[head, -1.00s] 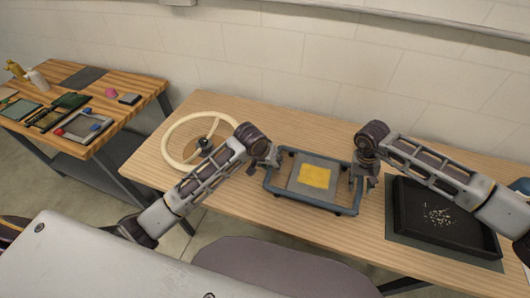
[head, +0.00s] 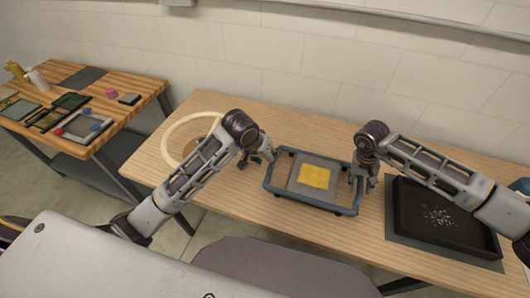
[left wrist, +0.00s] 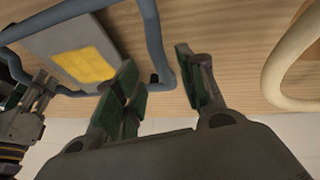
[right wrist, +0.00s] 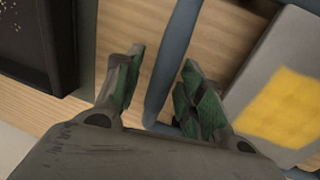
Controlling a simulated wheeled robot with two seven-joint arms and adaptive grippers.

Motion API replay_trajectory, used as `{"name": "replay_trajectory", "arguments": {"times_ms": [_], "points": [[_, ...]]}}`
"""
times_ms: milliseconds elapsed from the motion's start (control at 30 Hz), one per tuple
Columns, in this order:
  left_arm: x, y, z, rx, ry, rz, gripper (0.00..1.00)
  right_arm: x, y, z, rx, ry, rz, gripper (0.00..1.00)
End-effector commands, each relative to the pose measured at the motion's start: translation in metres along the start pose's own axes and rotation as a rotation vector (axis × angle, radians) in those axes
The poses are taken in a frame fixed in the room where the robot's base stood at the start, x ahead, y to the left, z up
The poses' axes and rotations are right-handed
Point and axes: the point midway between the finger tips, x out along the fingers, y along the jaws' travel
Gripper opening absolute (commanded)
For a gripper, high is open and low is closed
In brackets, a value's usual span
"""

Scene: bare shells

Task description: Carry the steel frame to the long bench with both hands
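The steel frame (head: 312,208), a blue-grey tube rectangle around a grey plate with a yellow patch, lies on the light wooden bench (head: 230,188) in the head view. My left gripper (head: 257,160) is open at the frame's left end. In the left wrist view a frame corner (left wrist: 166,78) shows between its spread fingers, none closed on it. My right gripper (head: 365,180) is at the frame's right end. In the right wrist view its fingers are open, with the end tube (right wrist: 174,68) between them and a gap visible on the left side.
A cream steering wheel (head: 172,140) lies on the bench left of the frame, partly behind my left arm. A black tray (head: 408,222) with pale bits stands on a dark mat to the right. A second table (head: 140,89) with small items stands at far left.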

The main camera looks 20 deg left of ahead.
Motion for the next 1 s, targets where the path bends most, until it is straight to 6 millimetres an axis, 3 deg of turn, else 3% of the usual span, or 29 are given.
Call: {"name": "replay_trajectory", "arguments": {"times_ms": [200,400,1000], "points": [[-0.031,0.000,-0.001,0.001,0.003,-0.001,0.40,0.000,0.000,0.000,0.000,0.000,0.000,0.40],[-0.046,0.000,0.000,0.000,0.002,-0.001,0.40,0.000,0.000,0.000,0.000,0.000,0.000,0.40],[-0.050,0.000,0.000,0.000,0.001,-0.001,0.40,-0.003,0.000,0.000,0.000,0.000,0.000,0.40]]}}
